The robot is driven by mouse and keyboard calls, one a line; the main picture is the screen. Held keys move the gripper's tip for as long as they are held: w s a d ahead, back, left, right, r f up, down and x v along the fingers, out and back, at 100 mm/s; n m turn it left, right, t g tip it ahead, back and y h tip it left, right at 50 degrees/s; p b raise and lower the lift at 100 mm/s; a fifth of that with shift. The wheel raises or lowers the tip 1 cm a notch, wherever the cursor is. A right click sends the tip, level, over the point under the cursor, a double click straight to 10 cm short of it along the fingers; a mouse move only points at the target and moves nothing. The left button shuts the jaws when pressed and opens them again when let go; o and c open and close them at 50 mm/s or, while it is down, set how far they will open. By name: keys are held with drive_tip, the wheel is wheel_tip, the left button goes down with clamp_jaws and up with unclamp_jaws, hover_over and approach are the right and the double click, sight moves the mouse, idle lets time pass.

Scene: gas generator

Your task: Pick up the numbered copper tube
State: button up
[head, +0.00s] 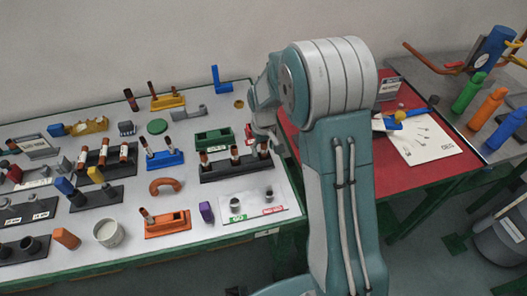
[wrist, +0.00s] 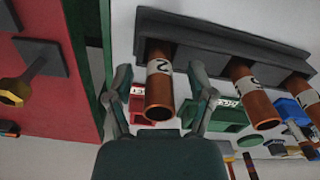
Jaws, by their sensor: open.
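Several copper tubes with white number labels stand in a black rack (head: 226,173) on the white table. In the wrist view, where the picture is upside down, the end tube (wrist: 160,82) carries a label that looks like a 2. My gripper (wrist: 160,98) is open, with one finger on each side of this tube in the picture. I cannot tell whether the fingers touch it. Two more labelled tubes (wrist: 250,95) (wrist: 303,98) stand along the same rack. In the head view my gripper (head: 264,134) is partly hidden by my arm, above the rack's right end.
The white table (head: 118,208) is crowded with small racks, blocks and tubes. A red mat (head: 376,158) with a white sheet (head: 430,146) lies to the right, beyond a gap between tables.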

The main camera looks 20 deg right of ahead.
drive_tip(key=shift+c, duration=0.3)
clamp_jaws()
drive_tip(key=shift+r, duration=0.1)
